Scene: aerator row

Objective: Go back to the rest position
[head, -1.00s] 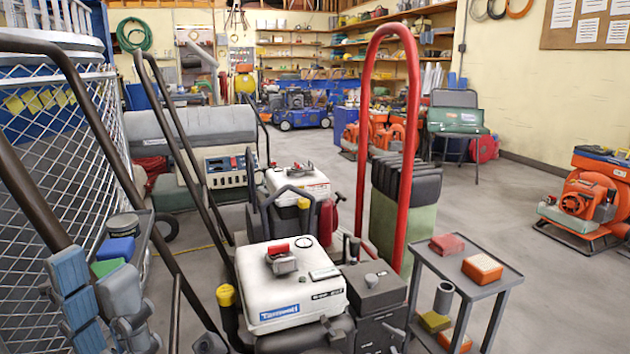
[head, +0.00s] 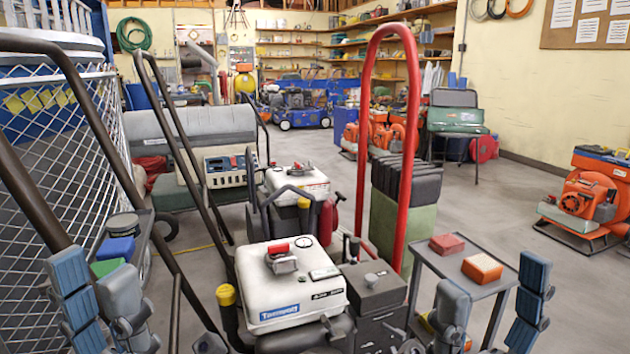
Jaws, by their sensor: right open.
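My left gripper (head: 95,278) shows at the bottom left edge, in front of the wire mesh. My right gripper (head: 493,285) shows at the bottom right, in front of the small grey cart. Its fingers stand wide apart with nothing between them. Both grippers point forward, and the arms behind them are mostly out of the picture.
A white-topped aerator (head: 290,285) stands between the grippers, its dark handle bars rising at left. A red hoop handle (head: 412,130) rises beside it. The grey cart (head: 440,258) carries two reddish blocks. Open floor (head: 530,215) lies at the right.

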